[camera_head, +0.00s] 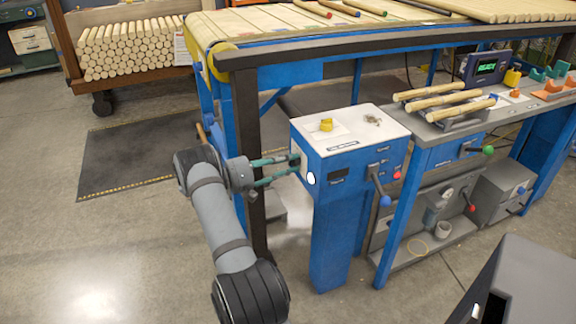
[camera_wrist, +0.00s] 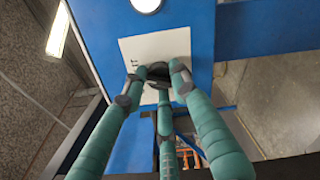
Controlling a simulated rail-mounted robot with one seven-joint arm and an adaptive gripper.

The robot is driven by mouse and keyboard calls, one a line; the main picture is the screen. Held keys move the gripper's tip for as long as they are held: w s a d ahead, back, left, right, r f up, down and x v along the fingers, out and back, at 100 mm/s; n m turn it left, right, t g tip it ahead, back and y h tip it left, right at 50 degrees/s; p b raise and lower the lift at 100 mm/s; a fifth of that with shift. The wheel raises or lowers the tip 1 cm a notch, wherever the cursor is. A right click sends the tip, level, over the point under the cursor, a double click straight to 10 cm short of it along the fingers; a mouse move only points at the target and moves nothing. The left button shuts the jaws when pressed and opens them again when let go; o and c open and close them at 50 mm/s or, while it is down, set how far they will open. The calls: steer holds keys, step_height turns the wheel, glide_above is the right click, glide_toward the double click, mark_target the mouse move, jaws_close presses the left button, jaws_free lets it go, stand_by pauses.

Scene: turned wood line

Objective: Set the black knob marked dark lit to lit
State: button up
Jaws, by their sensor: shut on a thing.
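The black knob (camera_wrist: 158,71) sits on a white plate (camera_wrist: 172,43) on the side of the blue cabinet (camera_head: 346,170). My gripper (camera_wrist: 157,76) has its teal fingers closed around the knob, and they hide most of it. In the head view my gripper (camera_head: 297,165) reaches the cabinet's left face from the left, and the knob is hidden there. Part of a label shows on the plate, left of the knob. Which mark the knob points to cannot be told. A round white lamp (camera_head: 310,178) on the same face looks bright; it also shows in the wrist view (camera_wrist: 147,4).
The cabinet top (camera_head: 350,139) carries a yellow knob (camera_head: 326,125). A dark conveyor post (camera_head: 248,150) stands close behind my gripper. The floor at left is open.

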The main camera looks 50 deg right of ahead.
steer(key=shift+w+a+f+m+b, duration=0.15)
steer(key=shift+m+b, duration=0.3)
steer(key=shift+m, duration=0.65)
steer(key=o, duration=1)
steer(key=shift+w, duration=0.15)
steer(key=shift+c, duration=0.2)
steer(key=shift+o, duration=1)
steer(key=shift+d, duration=0.2)
steer(key=v, duration=1.2)
